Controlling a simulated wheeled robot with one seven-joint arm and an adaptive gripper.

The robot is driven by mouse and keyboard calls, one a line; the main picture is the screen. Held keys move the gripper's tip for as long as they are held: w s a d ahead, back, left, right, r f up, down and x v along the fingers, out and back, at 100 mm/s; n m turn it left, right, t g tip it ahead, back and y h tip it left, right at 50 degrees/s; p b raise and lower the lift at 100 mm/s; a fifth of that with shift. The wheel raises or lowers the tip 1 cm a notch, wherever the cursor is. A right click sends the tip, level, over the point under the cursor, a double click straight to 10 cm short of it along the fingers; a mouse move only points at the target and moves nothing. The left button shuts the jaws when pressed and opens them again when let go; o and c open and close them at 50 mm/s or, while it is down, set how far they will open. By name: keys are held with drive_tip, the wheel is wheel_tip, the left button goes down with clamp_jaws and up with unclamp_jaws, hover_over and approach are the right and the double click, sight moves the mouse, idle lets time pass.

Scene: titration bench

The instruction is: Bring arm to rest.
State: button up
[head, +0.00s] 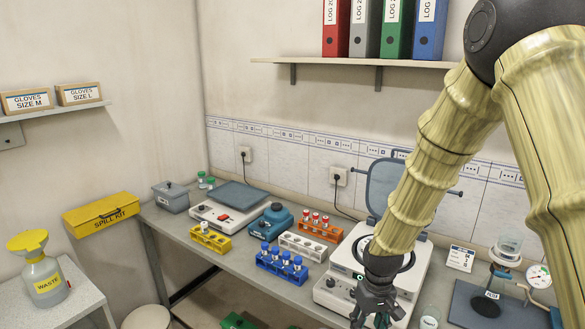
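My arm (435,150) reaches down from the upper right of the head view over the bench. My gripper (376,318) is at the bottom edge, in front of the white instrument (345,262). The fingertips are small, dark and partly cut off by the frame, so I cannot tell whether they are apart or hold anything.
The bench (225,258) carries a yellow rack (211,242), a blue rack of blue-capped tubes (281,268), a white rack (302,248) and an orange rack (320,232). A clear glass (429,318) stands right of my gripper. A waste bottle (45,284) stands left.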

drive_tip(key=s+f+m+b, duration=0.1)
drive_tip(key=s+f, duration=0.5)
drive_tip(key=f, duration=0.3)
drive_tip(key=s+f+b, duration=0.1)
drive_tip(key=s+f, duration=0.5)
drive_tip(key=f, duration=0.3)
drive_tip(key=s+d+f, duration=0.1)
drive_tip(key=s+f, duration=0.3)
drive_tip(key=s, duration=0.3)
drive_tip(key=s+d+f+m+b, duration=0.1)
drive_tip(key=s+f, duration=0.4)
drive_tip(key=s, duration=0.3)
drive_tip(key=s+d+f+b, duration=0.1)
drive_tip(key=s+f, duration=0.3)
drive_tip(key=s, duration=0.3)
drive_tip(key=shift+s+d+f, duration=0.15)
drive_tip(key=shift+d+f, duration=0.1)
drive_tip(key=shift+c, duration=0.5)
